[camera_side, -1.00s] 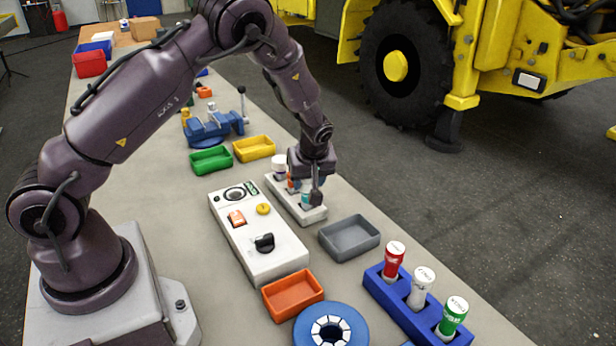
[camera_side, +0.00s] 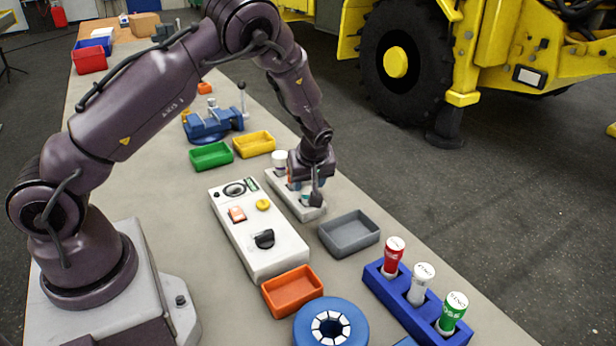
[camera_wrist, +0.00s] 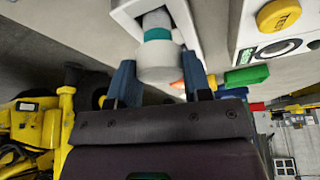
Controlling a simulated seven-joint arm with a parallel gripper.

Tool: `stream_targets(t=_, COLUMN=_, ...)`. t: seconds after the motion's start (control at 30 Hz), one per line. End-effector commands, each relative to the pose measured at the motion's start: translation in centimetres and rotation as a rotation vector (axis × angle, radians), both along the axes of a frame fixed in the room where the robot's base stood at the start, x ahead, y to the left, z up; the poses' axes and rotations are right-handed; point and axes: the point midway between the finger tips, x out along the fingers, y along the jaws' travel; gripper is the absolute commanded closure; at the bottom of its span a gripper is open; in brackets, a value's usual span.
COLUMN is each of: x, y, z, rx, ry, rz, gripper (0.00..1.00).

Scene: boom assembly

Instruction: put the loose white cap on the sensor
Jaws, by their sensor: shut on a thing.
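My gripper (camera_wrist: 158,64) is shut on the white cap (camera_wrist: 160,70), which sits between its two blue-grey fingers in the wrist view. The cap lines up with a teal-banded sensor (camera_wrist: 157,34) standing in the white holder (camera_wrist: 122,14). Cap and sensor appear to meet at the teal band, but I cannot tell whether the cap is fully seated. In the side view my gripper (camera_side: 312,190) points down over the near end of the white holder (camera_side: 313,214), hiding most of the cap. A white-topped sensor (camera_side: 279,158) stands at the holder's far end.
A grey tray (camera_side: 349,234) is right of the holder and a white control box (camera_side: 262,240) is left. A blue rack (camera_side: 378,284) holds red, white and green-topped cylinders. Green (camera_side: 211,156) and yellow (camera_side: 254,144) trays lie beyond. An orange tray (camera_side: 292,291) is nearer.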

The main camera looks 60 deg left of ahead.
Motion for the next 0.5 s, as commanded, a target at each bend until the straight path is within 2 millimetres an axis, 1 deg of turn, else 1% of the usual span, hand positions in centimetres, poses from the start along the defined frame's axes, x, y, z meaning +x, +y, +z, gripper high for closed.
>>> stream_targets(t=0.13, x=-0.03, y=0.00, z=-0.49, rx=-0.001, ry=0.001, rz=0.000, gripper=0.77)
stream_targets(t=0.23, x=-0.01, y=0.00, z=-0.47, rx=0.000, ry=0.000, rz=0.001, gripper=0.77)
stream_targets(t=0.27, x=-0.01, y=0.00, z=-0.47, rx=0.000, ry=0.000, rz=0.001, gripper=0.53)
stream_targets(t=0.3, x=-0.01, y=0.00, z=-0.46, rx=0.000, ry=0.000, rz=0.001, gripper=0.44)
stream_targets(t=0.37, x=-0.02, y=0.00, z=-0.46, rx=0.000, ry=0.000, rz=0.001, gripper=0.30)
stream_targets(t=0.4, x=-0.02, y=0.00, z=-0.46, rx=0.000, ry=0.000, rz=0.000, gripper=0.25)
stream_targets(t=0.5, x=-0.02, y=0.00, z=-0.45, rx=0.000, ry=0.000, rz=0.000, gripper=0.25)
